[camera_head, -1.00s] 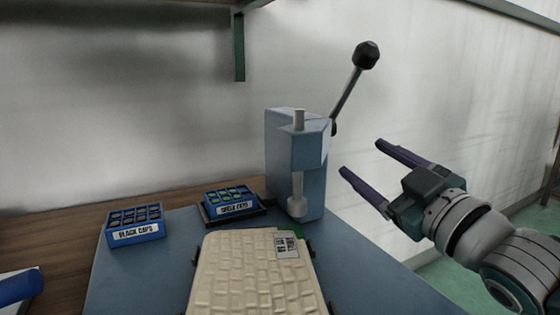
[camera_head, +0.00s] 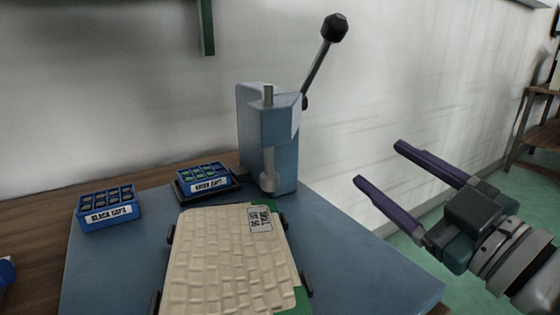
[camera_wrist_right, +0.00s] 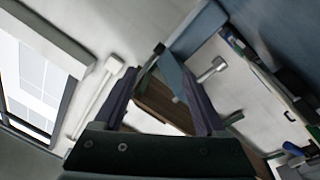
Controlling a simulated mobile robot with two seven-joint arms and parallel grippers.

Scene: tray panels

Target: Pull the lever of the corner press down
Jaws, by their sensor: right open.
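The corner press (camera_head: 268,150) is a blue-grey block with a pale vertical ram, upright at the back of the blue work surface. Its lever (camera_head: 316,72) slants up and to the right from the press's right side and ends in a black knob (camera_head: 334,27). My right gripper (camera_head: 378,163) is open and empty, to the right of the press and lower than the knob, apart from both. Its two purple fingers point toward the upper left. In the right wrist view the open fingers (camera_wrist_right: 158,80) frame part of the scene. My left gripper is out of view.
Two blue boxes of caps, black caps (camera_head: 109,210) and green caps (camera_head: 207,180), stand left of the press. Shelving (camera_head: 540,130) stands at far right.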

